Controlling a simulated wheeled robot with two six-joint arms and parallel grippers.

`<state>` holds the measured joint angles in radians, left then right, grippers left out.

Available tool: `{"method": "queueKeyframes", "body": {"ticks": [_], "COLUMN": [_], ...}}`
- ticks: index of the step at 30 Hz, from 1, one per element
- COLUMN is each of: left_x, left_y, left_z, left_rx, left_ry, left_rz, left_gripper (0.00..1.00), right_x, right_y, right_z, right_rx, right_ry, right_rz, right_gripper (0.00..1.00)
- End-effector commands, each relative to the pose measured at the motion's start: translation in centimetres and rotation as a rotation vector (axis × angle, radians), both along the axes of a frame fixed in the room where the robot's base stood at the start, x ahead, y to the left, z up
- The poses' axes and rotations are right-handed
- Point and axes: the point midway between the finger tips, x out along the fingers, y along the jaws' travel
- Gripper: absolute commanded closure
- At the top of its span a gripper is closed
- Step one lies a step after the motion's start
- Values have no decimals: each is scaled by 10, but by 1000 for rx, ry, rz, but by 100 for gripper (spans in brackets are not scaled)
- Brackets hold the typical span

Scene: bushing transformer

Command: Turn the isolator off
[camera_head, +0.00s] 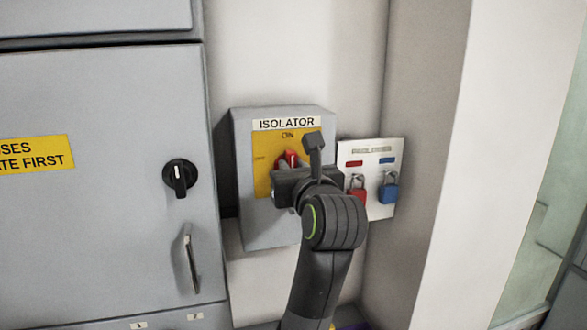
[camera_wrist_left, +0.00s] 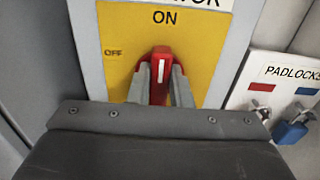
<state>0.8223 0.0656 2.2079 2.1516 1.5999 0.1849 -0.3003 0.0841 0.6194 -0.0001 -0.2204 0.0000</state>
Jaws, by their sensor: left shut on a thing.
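The isolator (camera_head: 268,225) is a grey wall box with a yellow plate marked ON at the top and OFF at the left. Its red handle (camera_wrist_left: 160,72) shows in the left wrist view, upright, with its white line pointing up toward ON. My left gripper (camera_head: 287,162) is in front of the yellow plate, its two fingers on either side of the red handle and shut on it. The gripper body hides the lower part of the handle and plate. My right gripper is in neither view.
A white padlock board (camera_head: 374,152) with a red padlock (camera_head: 357,190) and a blue padlock (camera_head: 389,190) hangs close to the right of the isolator. A grey cabinet (camera_head: 100,230) with a black knob (camera_head: 180,178) and a metal handle (camera_head: 190,262) stands at the left.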

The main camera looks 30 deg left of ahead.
Motion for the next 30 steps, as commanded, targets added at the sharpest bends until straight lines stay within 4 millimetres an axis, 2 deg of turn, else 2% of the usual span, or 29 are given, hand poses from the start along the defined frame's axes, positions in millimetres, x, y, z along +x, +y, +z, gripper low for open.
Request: {"method": "queueKeyframes", "body": {"ticks": [11,30], "left_x": [-1,-6], "left_y": [1,6], "left_z": [-2,-5], "left_rx": [-102,-487], "left_ry": [-120,-573], "left_rz": [-1,-1], "left_gripper": [100,100], "right_x": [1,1], "right_y": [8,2], "right_z": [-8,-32], "right_rx": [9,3], "right_ry": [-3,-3], "right_rz": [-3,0], "right_gripper": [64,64]}}
